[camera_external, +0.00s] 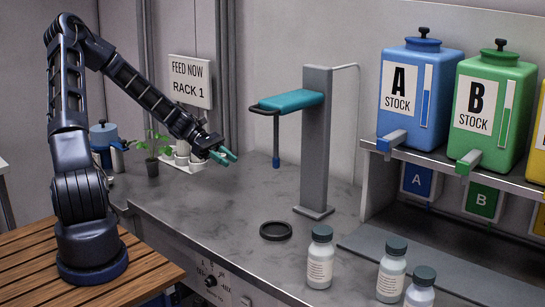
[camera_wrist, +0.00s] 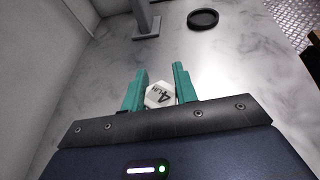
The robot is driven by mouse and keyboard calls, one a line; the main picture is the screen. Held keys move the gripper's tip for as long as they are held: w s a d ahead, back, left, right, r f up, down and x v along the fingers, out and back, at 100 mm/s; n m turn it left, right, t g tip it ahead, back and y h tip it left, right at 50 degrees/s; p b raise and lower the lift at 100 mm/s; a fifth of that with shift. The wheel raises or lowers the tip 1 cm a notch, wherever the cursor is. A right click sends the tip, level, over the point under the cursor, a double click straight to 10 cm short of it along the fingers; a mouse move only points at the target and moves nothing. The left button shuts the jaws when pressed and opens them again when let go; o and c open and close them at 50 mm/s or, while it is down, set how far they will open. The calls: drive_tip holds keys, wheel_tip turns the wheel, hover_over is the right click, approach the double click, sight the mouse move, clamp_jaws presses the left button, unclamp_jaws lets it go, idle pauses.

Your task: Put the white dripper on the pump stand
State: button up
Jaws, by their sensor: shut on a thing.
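My gripper (camera_external: 222,156) is raised above the grey bench, left of the stand. In the wrist view its teal fingers (camera_wrist: 160,78) are shut on the white dripper (camera_wrist: 158,96), a small faceted piece marked with a 4. The dripper is too small to make out between the fingers in the external view. What looks like the pump stand is a grey column (camera_external: 317,150) with a teal arm on top and a dark rod hanging from it. Its foot also shows at the top of the wrist view (camera_wrist: 147,28), apart from my gripper.
Bottles (camera_external: 320,262) stand at front right, below the stock tanks (camera_external: 415,90).

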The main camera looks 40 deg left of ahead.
drive_tip(key=s+a+r+n+t+y, duration=0.1)
drive_tip(key=s+a+n+t, duration=0.15)
drive_tip(key=a, duration=0.55)
drive_tip(key=s+a+r+n+t, duration=0.1)
drive_tip(key=s+a, duration=0.2)
drive_tip(key=a, duration=0.4)
wheel_tip(320, 180, up, 2)
drive_tip(key=r+n+t+y, duration=0.1)
drive_tip(key=n+t+y, duration=0.1)
drive_tip(key=n+t, duration=0.1)
hover_over(144, 189)
drive_tip(key=s+d, duration=0.3)
drive_tip(key=d, duration=0.2)
drive_tip(key=shift+w+d+f, duration=0.1)
drive_tip(key=shift+w+f, duration=0.05)
drive_tip(key=shift+f, duration=0.1)
drive_tip(key=shift+d+f, duration=0.25)
drive_tip(key=shift+f, duration=0.55)
drive_tip(key=shift+r, duration=0.15)
drive_tip(key=shift+m+g, duration=0.25)
drive_tip(key=f, duration=1.8)
drive_tip(key=shift+a+f, duration=0.3)
drive_tip(key=shift+f, duration=0.05)
